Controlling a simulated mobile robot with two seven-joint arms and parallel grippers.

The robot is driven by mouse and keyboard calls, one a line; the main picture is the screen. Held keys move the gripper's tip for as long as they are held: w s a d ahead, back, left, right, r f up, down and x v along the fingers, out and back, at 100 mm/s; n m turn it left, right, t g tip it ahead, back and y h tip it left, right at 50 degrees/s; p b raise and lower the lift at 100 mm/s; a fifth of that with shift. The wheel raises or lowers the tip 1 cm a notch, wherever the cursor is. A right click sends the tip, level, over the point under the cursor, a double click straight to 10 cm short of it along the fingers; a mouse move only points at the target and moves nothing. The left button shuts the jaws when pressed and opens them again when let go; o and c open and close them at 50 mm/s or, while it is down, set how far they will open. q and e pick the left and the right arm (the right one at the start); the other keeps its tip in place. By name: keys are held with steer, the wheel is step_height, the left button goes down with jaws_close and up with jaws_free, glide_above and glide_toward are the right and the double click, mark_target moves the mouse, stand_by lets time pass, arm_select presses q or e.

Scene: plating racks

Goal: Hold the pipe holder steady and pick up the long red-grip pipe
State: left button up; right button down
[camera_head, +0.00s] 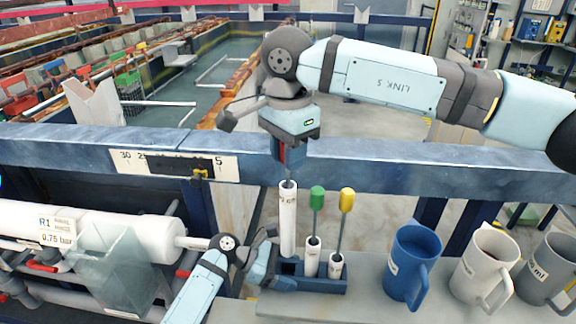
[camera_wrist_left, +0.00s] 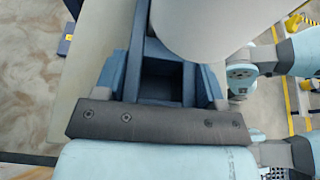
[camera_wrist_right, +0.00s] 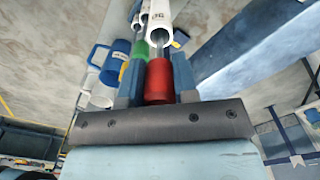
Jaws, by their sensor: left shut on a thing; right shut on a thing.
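The blue pipe holder (camera_head: 330,283) stands on the grey bench. My left gripper (camera_head: 277,272) is shut on its left end, and in the left wrist view its fingers clasp the blue holder wall (camera_wrist_left: 160,52). My right gripper (camera_head: 290,155) is shut on the red grip (camera_wrist_right: 158,82), above the holder. A thin rod runs from the grip into the long white pipe (camera_head: 288,222), which is upright. The pipe's lower end shows at the holder's top edge; I cannot tell whether it is fully clear. An open, dark compartment (camera_wrist_left: 162,80) shows in the left wrist view.
Two shorter white pipes with a green grip (camera_head: 317,197) and a yellow grip (camera_head: 347,199) stand in the holder. To the right are a blue mug (camera_head: 413,265), a white mug (camera_head: 482,265) and a grey mug (camera_head: 549,268). A blue beam (camera_head: 400,167) crosses behind.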

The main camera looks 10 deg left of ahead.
arm_select(q)
steer(key=o, duration=1.1)
steer(key=shift+c, duration=0.2)
